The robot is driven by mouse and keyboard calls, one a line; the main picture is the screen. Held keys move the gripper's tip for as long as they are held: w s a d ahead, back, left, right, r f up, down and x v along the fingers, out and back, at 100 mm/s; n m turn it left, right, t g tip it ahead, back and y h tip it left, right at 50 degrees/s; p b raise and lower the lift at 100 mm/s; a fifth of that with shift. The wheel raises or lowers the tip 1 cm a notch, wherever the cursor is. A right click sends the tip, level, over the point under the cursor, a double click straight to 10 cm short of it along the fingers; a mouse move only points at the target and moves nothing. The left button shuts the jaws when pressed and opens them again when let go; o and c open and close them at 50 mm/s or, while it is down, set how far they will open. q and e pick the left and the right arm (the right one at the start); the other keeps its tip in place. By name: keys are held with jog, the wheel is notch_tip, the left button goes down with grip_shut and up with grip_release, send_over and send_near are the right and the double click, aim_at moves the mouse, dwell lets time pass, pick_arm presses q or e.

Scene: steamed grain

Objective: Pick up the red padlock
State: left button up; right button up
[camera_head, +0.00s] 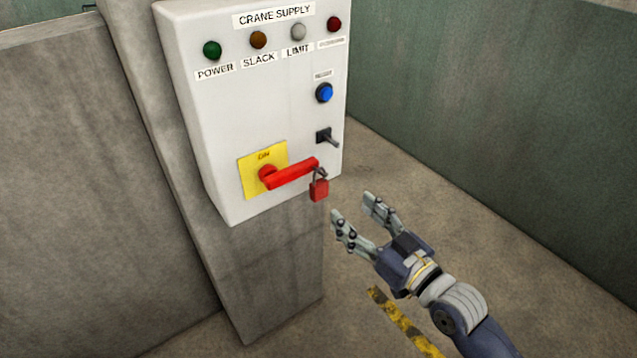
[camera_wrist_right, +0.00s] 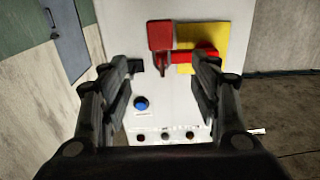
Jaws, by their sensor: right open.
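The red padlock (camera_head: 319,189) hangs by its shackle at the right end of the red switch handle (camera_head: 291,174) on the control box. In the right wrist view, which shows the box upside down, the padlock (camera_wrist_right: 160,36) lies between the two fingers, beyond their tips. My right gripper (camera_head: 357,206) is open and empty, to the right of the padlock and slightly below it, with a gap between them. My left gripper is in neither view.
The white control box (camera_head: 214,116) is mounted on a concrete pillar (camera_head: 262,270). A black toggle switch (camera_head: 327,137) and a blue button (camera_head: 324,93) sit above the padlock. Green walls (camera_head: 500,90) stand behind at right. The floor around the gripper is clear, with a yellow-black stripe (camera_head: 400,322).

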aim_at(322, 186)
jog(key=p+x, duration=0.1)
jog(key=x, duration=0.4)
jog(key=shift+w, duration=0.3)
jog(key=p+x, duration=0.2)
jog(key=x, duration=0.2)
jog(key=shift+s+a, duration=0.15)
jog(key=shift+a, duration=0.05)
jog(key=shift+w+a+f, duration=0.1)
jog(key=shift+w+a, duration=0.15)
jog(key=shift+w, duration=0.15)
jog(key=shift+s, duration=0.1)
jog(key=shift+c, duration=1.4)
jog(key=c, duration=0.9)
